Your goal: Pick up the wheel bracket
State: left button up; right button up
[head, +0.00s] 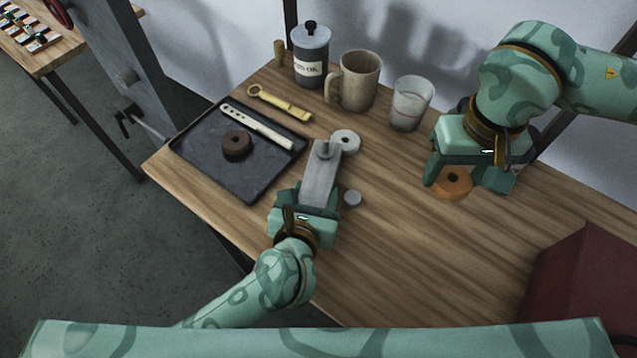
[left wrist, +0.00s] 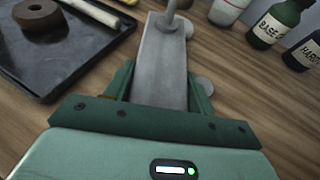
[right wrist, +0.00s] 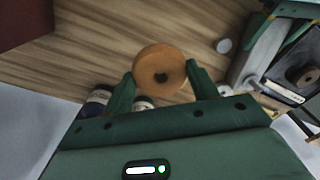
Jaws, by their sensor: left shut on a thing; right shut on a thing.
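The wheel bracket is a long grey bar (head: 322,178) with a round stub at its far end. My left gripper (head: 308,204) is shut on its near end; the bar also shows between the jaws in the left wrist view (left wrist: 160,72). I cannot tell whether it is clear of the table. My right gripper (head: 472,182) is shut on an orange wheel (head: 453,184) with a dark hole, also seen between the fingertips in the right wrist view (right wrist: 160,70). A pale wheel (head: 347,140) sits beside the bracket's far end.
A black tray (head: 190,150) at left holds a dark brown wheel (head: 237,144) and a pale bar tool (head: 258,127). A grey disc (head: 352,199) lies beside the bracket. The front-middle table is clear.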

pick_arm(q)
jog(key=shift+w+f, duration=0.1)
jog(key=shift+r, duration=0.35)
notch_tip(320, 180, up, 10)
jog(key=p, duration=0.3)
jog(key=shift+f, duration=0.25)
jog(key=shift+f, duration=0.15)
jog(key=shift+s+a+f+b, duration=0.1)
jog(key=shift+s+f+b, duration=0.15)
jog(key=shift+f+b, duration=1.15)
jog(key=shift+s+d+f+b, duration=0.1)
jog(key=shift+s+f+b, duration=0.2)
jog(key=shift+f+b, duration=1.05)
jog(key=shift+s+a+f+b, duration=0.1)
jog(key=shift+s+f+b, duration=0.15)
jog(key=shift+f+b, duration=1.15)
jog(key=shift+f+p, duration=0.4)
jog(key=shift+f, duration=0.2)
jog(key=o, duration=1.7)
jog(key=shift+c, duration=0.2)
